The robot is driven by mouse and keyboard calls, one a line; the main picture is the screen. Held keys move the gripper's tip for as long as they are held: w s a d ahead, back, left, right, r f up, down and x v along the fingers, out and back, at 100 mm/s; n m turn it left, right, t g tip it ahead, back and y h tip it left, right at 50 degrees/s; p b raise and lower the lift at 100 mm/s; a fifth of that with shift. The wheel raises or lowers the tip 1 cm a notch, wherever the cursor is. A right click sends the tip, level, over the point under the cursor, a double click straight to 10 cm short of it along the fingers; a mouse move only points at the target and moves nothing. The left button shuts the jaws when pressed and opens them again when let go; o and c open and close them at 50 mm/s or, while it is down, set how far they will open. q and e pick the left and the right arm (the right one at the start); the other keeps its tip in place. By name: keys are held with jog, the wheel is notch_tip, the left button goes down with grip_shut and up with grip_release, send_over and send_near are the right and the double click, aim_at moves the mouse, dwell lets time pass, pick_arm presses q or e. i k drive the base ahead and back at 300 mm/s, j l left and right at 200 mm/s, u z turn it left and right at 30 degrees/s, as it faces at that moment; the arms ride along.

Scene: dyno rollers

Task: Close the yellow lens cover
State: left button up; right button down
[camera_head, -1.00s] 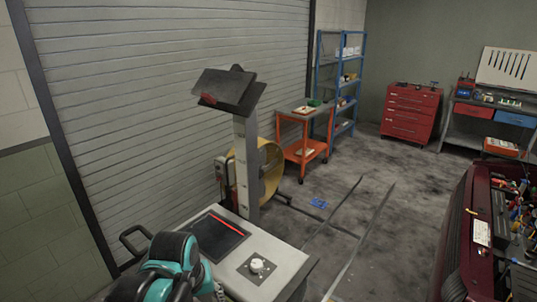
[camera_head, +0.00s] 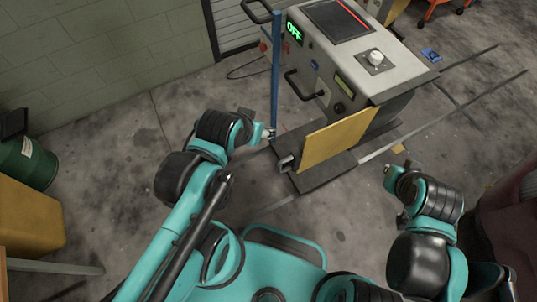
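A yellow panel (camera_head: 337,136), which looks like the lens cover, slants along the low side of the grey machine (camera_head: 375,75). Whether it is hinged there is unclear. My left gripper (camera_head: 268,134) is left of the yellow panel, at the lower end of a thin blue post (camera_head: 275,80). Whether it touches the post is unclear, and its fingers are too small to read. My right gripper (camera_head: 389,172) is below and right of the panel, apart from it, with its fingers too small to read.
Floor rails run off right. A green drum (camera_head: 28,162) and yellow cabinet (camera_head: 28,220) stand left. A dark red car part (camera_head: 510,205) is at right.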

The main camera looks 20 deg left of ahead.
aim_at(320, 145)
jog(key=k+j+u, duration=0.1)
jog(key=k+u, duration=0.4)
jog(key=k+j+u, duration=0.15)
jog(key=k+u, duration=0.3)
jog(key=i, duration=0.1)
